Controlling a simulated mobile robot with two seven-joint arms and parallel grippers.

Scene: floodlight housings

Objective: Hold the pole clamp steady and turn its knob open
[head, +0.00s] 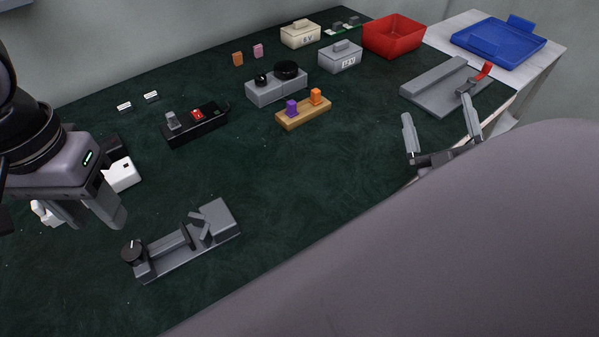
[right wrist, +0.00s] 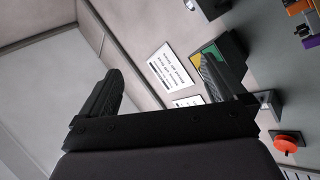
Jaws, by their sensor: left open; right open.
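A grey clamp device (head: 190,243), which looks like the pole clamp, lies on the dark green table at the front left. A black round knob (head: 132,250) with a light mark sits at its left end. Jaw-like pieces stand toward its right end. My left gripper (head: 92,218) is open and points down, left of and above the knob, apart from it. My right gripper (head: 439,122) is open and empty at the table's front right edge, far from the clamp. Its fingers also show in the right wrist view (right wrist: 160,88), with nothing between them.
A white object (head: 121,176) stands behind my left gripper. A black box with a red switch (head: 196,122), a wooden block with purple and orange pegs (head: 303,116) and a grey knobbed block (head: 277,89) stand farther back. A red bin (head: 394,38) is at the back right. Table right of the clamp is clear.

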